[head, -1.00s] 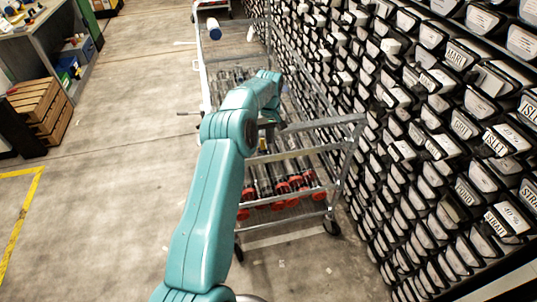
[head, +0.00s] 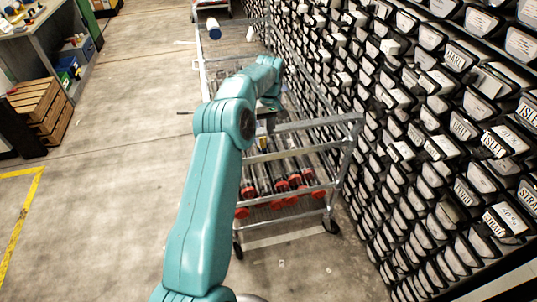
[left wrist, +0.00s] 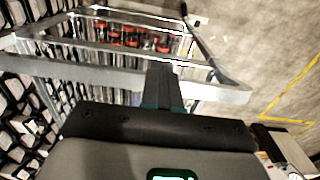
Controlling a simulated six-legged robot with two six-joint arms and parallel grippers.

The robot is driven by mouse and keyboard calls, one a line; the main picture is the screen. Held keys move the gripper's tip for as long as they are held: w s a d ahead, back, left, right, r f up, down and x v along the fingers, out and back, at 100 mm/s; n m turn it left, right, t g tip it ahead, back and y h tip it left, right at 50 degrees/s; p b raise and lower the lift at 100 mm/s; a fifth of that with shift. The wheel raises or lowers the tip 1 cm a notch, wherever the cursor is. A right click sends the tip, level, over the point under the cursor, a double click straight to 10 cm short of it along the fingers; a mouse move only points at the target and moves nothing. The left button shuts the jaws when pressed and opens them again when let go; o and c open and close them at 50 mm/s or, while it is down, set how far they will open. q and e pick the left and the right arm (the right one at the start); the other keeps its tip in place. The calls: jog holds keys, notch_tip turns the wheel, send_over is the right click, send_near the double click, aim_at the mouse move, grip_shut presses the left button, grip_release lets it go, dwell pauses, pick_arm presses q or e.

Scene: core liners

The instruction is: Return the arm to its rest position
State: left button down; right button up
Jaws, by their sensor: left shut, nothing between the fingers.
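My left arm, teal, reaches from the bottom of the head view up over a grey metal cart. My left gripper (head: 265,125) hangs at the arm's far end above the cart (head: 318,127), largely hidden behind the forearm. In the left wrist view the gripper (left wrist: 162,72) shows its dark fingers shut together with nothing between them. The cart's rails (left wrist: 85,75) show beyond them. Core liners with red end caps (head: 283,186) lie on the cart's racks, and their red caps (left wrist: 130,36) also show in the left wrist view. My right gripper is not in view.
A wall of labelled black-and-white core ends (head: 440,130) stands close on the cart's right. A wooden crate (head: 45,105) stands far left. The floor left of the cart is clear.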

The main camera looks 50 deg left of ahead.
pick_arm(q)
jog(key=shift+r, duration=0.7)
jog(key=shift+f, duration=0.1)
